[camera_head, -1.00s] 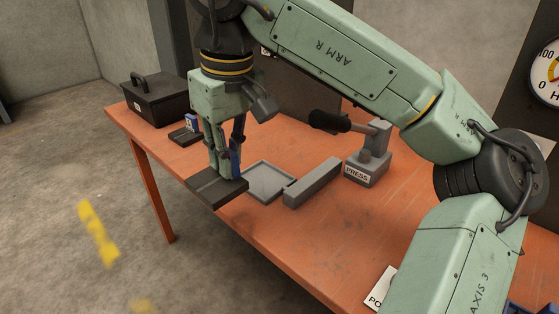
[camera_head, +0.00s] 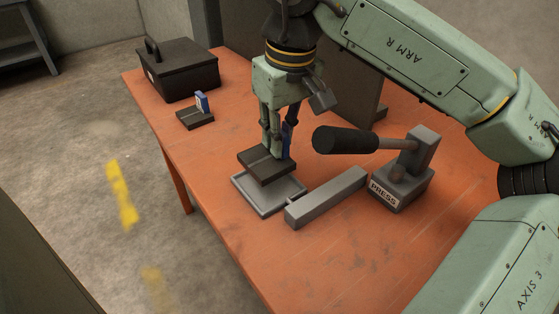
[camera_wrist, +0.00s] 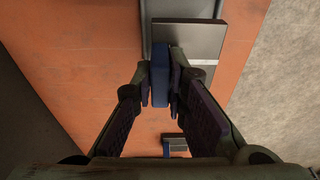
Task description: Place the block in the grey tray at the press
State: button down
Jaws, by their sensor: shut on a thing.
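The block is a dark grey grooved slab (camera_head: 266,167) with a blue upright piece (camera_head: 287,141). My gripper (camera_head: 278,152) is shut on the blue piece, and the slab hangs level beside the fingers. In the wrist view the blue piece (camera_wrist: 160,75) is between the fingertips, with the slab (camera_wrist: 195,50) to its right. The shallow grey tray (camera_head: 282,198) lies on the table in front of the press (camera_head: 402,185). The slab is over the tray's back part and hides it. A small gap seems to separate them; contact is unclear.
A long grey bar (camera_head: 326,197) lies right of the tray. The press's black-handled lever (camera_head: 345,140) sticks out to the right of my gripper. A second dark slab with a blue piece (camera_head: 195,118) and a black toolbox (camera_head: 182,75) stand back left on the orange table (camera_head: 225,150).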

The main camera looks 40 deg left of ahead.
aim_at(280, 159)
jog(key=shift+f, duration=2.5)
jog(key=c, duration=2.1)
grip_release()
jog(key=shift+f, duration=0.2)
jog(key=o, duration=0.5)
jog(key=shift+r, duration=0.1)
jog(key=r, duration=0.4)
jog(key=d+r, duration=0.1)
jog(key=r, duration=0.7)
jog(key=shift+s+d+p, duration=0.25)
jog(key=shift+d+p, duration=0.1)
jog(key=shift+p, duration=0.05)
